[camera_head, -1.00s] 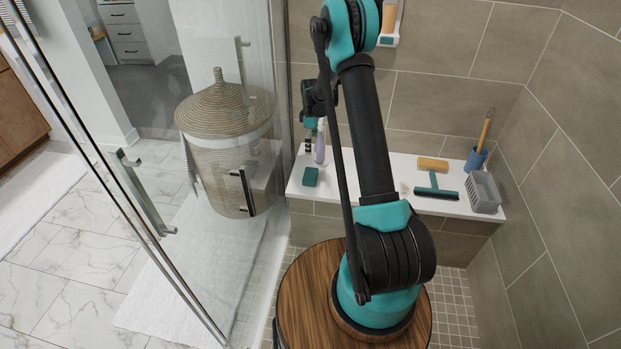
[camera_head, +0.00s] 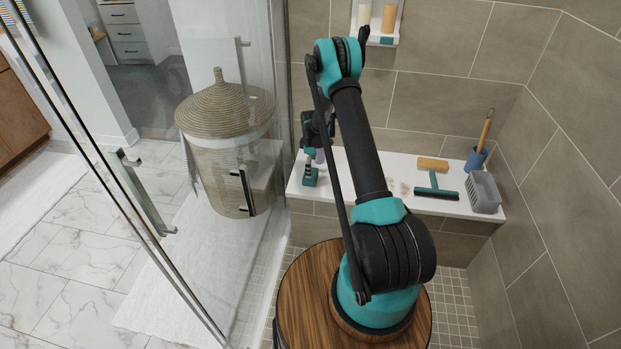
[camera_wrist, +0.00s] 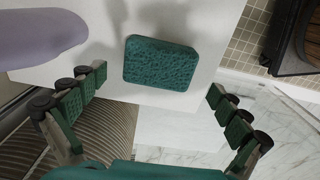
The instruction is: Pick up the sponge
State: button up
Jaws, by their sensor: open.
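A dark green sponge (camera_wrist: 160,62) lies flat on the white bench (camera_wrist: 225,30). In the wrist view it sits ahead of and between the two spread fingers. My gripper (camera_wrist: 158,92) is open and empty, with its green padded fingers to either side and clear of the sponge. In the head view my gripper (camera_head: 310,172) is just above the left end of the bench, over the sponge (camera_head: 308,182), which it partly covers.
A lilac bottle (camera_wrist: 40,36) stands close beside the sponge. To the right on the bench are a wooden brush (camera_head: 432,164), a squeegee (camera_head: 435,188), a blue cup (camera_head: 476,158) and a grey basket (camera_head: 484,192). A glass door and a wicker hamper (camera_head: 228,150) are at left.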

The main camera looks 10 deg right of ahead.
notch_tip(320, 180, down, 5)
jog(key=shift+a+f, duration=0.1)
dwell(0.3)
jog(key=c, duration=0.9)
notch_tip(320, 180, up, 20)
jog(key=shift+r, duration=0.1)
